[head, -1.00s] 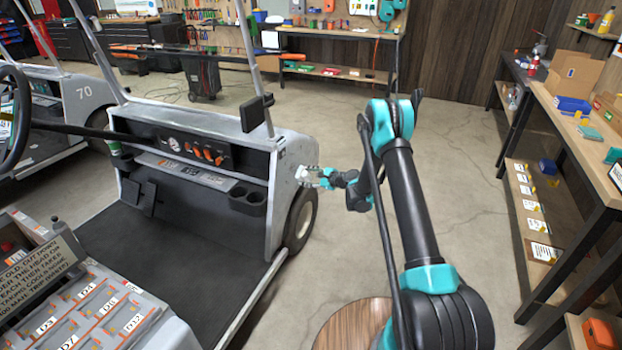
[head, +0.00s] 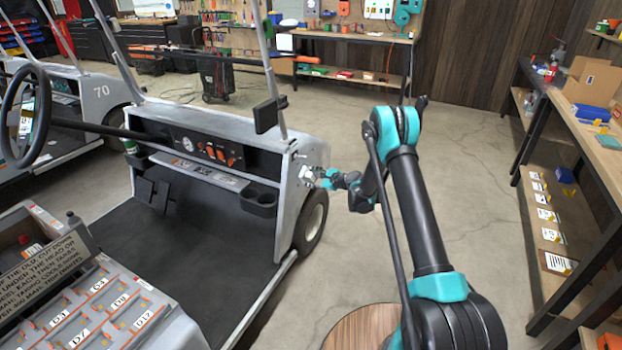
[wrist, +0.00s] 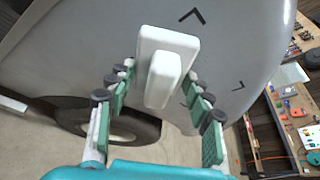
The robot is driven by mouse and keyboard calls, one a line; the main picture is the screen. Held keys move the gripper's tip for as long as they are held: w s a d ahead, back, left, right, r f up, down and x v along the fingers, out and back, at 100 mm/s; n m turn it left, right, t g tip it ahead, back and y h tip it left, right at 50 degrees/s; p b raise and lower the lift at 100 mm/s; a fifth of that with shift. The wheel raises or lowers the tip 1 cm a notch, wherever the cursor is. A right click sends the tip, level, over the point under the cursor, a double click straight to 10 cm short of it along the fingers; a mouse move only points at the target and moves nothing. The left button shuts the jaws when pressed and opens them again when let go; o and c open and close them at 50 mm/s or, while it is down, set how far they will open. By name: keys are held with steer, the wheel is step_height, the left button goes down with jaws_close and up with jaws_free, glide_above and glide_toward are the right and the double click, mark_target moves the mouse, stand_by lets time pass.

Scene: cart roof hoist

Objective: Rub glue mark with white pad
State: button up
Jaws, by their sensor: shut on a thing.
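My gripper (head: 318,176) is at the end panel of the near cart (head: 290,185), beside the dashboard and above the front wheel. In the wrist view my gripper (wrist: 160,105) is shut on the handle of the white pad (wrist: 182,42), between its green-padded fingers. The pad's flat plate faces the grey panel (wrist: 240,40) and appears to be against it or very close; I cannot tell which. Black corner marks (wrist: 193,16) show on the panel around the pad. No glue mark is visible; the pad covers part of the marked area.
A wheel (head: 312,222) is just below my gripper. The cart's steering wheel (head: 25,115) and labelled battery bay (head: 90,310) are at left. A shelved workbench (head: 590,150) stands at right. The floor (head: 470,200) between cart and bench is clear.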

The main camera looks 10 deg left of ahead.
mark_target(314, 178)
steer(key=shift+w+a, duration=0.2)
steer(key=shift+a, duration=0.3)
steer(key=shift+w+a, duration=0.15)
steer(key=shift+a, duration=0.3)
stand_by(0.3)
steer(key=shift+w, duration=0.1)
steer(key=w+d, duration=0.2)
steer(key=w, duration=0.5)
steer(key=shift+w+d, duration=0.15)
steer(key=shift+d, duration=0.25)
stand_by(0.3)
steer(key=shift+s+a, duration=0.5)
steer(key=shift+s, duration=0.75)
steer(key=shift+s+a, duration=0.45)
steer(key=shift+s, duration=0.85)
steer(key=shift+s+a, duration=0.5)
steer(key=shift+s, duration=0.75)
steer(key=shift+d, duration=0.1)
steer(key=shift+s+d, duration=0.3)
steer(key=shift+d, duration=0.65)
steer(key=shift+s+d, duration=0.35)
steer(key=shift+d, duration=0.55)
steer(key=shift+s+d, duration=0.3)
steer(key=shift+d, duration=0.65)
